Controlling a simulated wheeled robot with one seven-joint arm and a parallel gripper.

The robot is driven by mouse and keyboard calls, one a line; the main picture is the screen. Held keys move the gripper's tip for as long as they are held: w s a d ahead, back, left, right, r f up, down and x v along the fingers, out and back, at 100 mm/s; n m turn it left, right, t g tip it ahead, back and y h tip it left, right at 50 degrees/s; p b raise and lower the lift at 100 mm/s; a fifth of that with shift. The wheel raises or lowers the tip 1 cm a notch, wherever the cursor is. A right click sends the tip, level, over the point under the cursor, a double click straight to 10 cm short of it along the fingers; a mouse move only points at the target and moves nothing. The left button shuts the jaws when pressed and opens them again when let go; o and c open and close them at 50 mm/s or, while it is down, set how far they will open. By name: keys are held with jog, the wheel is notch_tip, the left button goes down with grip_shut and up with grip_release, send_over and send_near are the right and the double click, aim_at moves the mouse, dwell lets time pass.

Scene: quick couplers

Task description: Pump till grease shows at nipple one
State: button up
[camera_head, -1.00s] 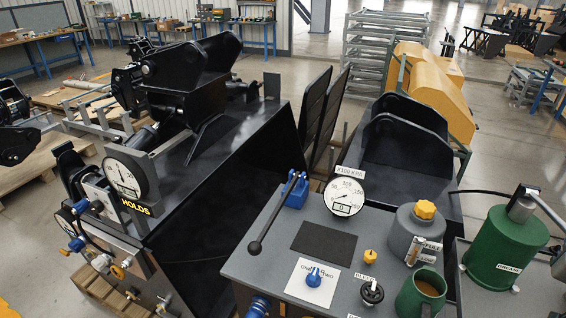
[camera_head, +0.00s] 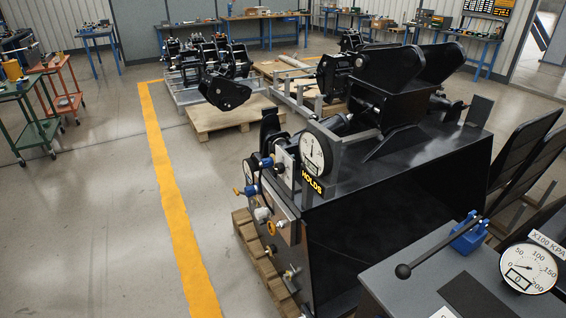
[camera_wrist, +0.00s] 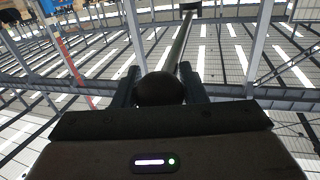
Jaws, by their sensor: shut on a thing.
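In the wrist view my gripper (camera_wrist: 160,84) is shut on a dark ball knob (camera_wrist: 160,92). A long grey rod (camera_wrist: 178,50) runs from the knob up to a dark piece at the top. My gripper is outside the head view. There, a black machine (camera_head: 405,195) carries a round gauge (camera_head: 313,152) above a yellow "HOLDS" sign (camera_head: 312,182). Small blue, white and brass fittings (camera_head: 262,213) sit on its left end. I cannot tell a grease nipple or any grease among them. The green grease pot is out of view.
At lower right, a grey bench (camera_head: 410,290) holds a blue-based lever (camera_head: 468,232) and a kPa gauge (camera_head: 528,268) with a 0 on its display. Pallets (camera_head: 235,115) and tool trolleys (camera_head: 30,110) stand behind. Floor left of the yellow line (camera_head: 172,200) is clear.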

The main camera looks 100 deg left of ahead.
jog(key=shift+w+d+r, duration=0.1)
jog(key=shift+r, duration=0.05)
jog(key=o, duration=1.2)
jog(key=shift+w+d, duration=0.1)
jog(key=shift+c, duration=0.2)
jog(key=shift+s+b, duration=0.4)
jog(key=shift+s, duration=0.25)
jog(key=shift+b+v, duration=1.05)
jog(key=shift+v, duration=1.9)
